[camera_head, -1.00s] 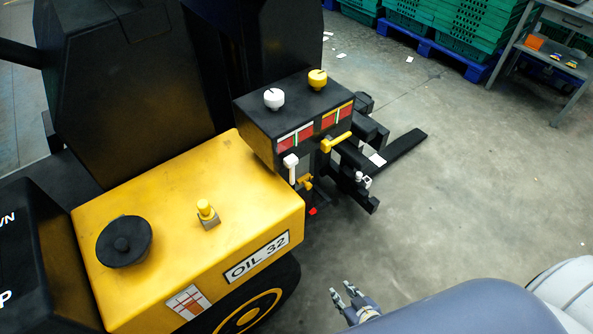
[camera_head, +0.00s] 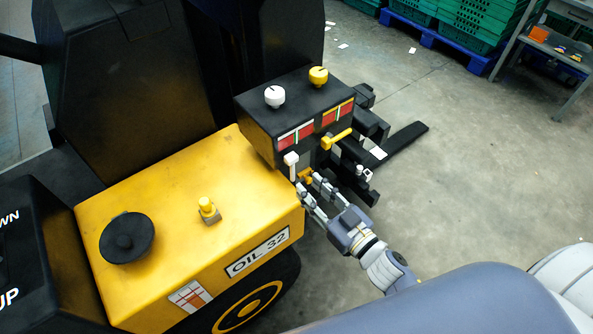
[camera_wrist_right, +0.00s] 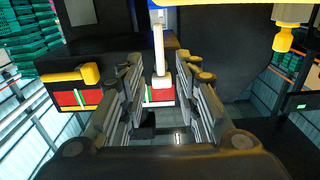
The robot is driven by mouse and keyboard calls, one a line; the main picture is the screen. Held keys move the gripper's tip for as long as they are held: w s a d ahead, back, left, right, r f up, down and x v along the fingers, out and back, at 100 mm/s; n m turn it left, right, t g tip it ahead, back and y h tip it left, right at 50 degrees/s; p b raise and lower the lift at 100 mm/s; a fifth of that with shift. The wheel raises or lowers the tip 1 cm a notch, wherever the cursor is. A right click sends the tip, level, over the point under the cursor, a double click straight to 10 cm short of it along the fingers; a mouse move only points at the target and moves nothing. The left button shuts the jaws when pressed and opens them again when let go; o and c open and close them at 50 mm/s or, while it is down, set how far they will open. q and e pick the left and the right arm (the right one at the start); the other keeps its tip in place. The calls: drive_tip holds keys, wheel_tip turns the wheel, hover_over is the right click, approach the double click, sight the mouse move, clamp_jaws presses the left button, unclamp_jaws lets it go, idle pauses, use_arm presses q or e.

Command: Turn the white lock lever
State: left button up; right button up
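The white lock lever (camera_head: 291,165) hangs on the front of a black control box (camera_head: 262,128), below a red and green gauge. It also shows in the right wrist view (camera_wrist_right: 159,55), seen between the two fingers. My right gripper (camera_head: 309,183) is close to the lever, just below and right of it in the head view. Its fingers are apart, one on each side of the lever in the wrist view (camera_wrist_right: 161,70), with gaps on both sides. I cannot tell how far in depth the fingertips are from the lever. My left gripper is out of view.
A yellow lever (camera_head: 337,139) sticks out beside the white one. White (camera_head: 274,97) and yellow (camera_head: 318,76) knobs top the box. The yellow machine body (camera_head: 180,200) lies left of my gripper. The floor (camera_head: 480,200) to the right is clear.

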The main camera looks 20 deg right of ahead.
sight(294, 171)
drive_tip(key=x, duration=0.6)
drive_tip(key=shift+w+p, duration=0.3)
drive_tip(key=shift+p, duration=0.1)
clamp_jaws()
